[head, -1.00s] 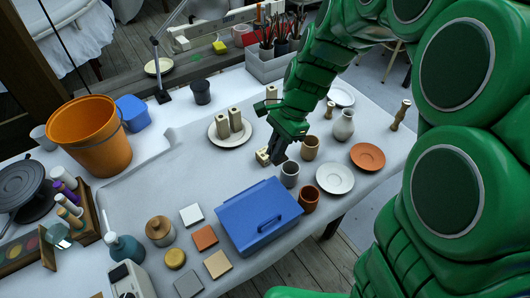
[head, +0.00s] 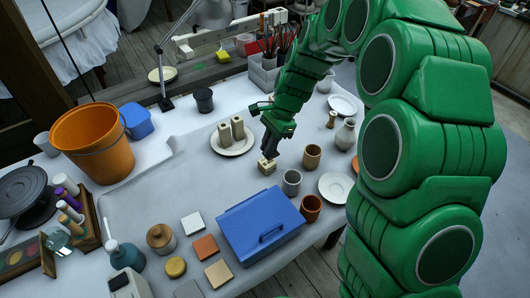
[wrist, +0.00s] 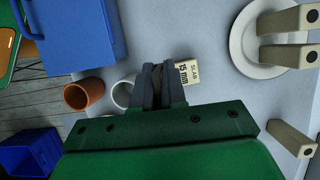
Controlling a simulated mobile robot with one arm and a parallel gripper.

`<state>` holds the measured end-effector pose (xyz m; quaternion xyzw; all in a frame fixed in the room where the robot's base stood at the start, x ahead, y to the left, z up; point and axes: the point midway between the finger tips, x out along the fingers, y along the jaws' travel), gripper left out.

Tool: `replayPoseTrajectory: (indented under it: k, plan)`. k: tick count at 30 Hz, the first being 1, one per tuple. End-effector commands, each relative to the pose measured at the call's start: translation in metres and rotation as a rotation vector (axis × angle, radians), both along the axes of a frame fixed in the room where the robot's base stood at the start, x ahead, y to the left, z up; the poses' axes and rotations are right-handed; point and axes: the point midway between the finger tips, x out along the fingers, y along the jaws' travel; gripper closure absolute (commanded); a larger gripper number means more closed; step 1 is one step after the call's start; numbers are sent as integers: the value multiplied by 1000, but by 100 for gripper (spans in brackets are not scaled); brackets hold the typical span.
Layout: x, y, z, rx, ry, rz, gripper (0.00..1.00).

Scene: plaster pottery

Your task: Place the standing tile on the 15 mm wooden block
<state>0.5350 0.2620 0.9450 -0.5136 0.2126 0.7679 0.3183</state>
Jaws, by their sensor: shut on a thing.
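The wooden block (head: 267,166) lies on the table between the plate and the mugs. In the wrist view the block (wrist: 190,72) shows "SLAB 15 mm" beside my fingers. My gripper (head: 268,151) points down directly over the block. In the wrist view my gripper (wrist: 157,85) is shut on a narrow brownish thing, taken to be the standing tile (wrist: 156,74). Only a sliver of it shows between the fingers; the rest is hidden. I cannot tell whether it touches the block.
A grey mug (head: 292,182) and brown cups (head: 312,156) (head: 311,208) stand close on the right. A plate (head: 233,150) with two pale upright pieces is at the left. A blue box (head: 258,222) stands in front. Flat tiles (head: 205,246) lie front left.

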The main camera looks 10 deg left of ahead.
Motion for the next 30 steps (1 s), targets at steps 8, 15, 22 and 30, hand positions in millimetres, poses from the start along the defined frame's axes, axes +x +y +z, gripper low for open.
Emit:
replayPoseTrajectory:
  k: [8,15,22,30]
  plan:
    - [21,11,-30,-1,3,1,100]
    - [34,17,-47,1,2,0,100]
    - [38,19,-52,1,1,0,100]
    - [41,20,-83,-1,3,1,100]
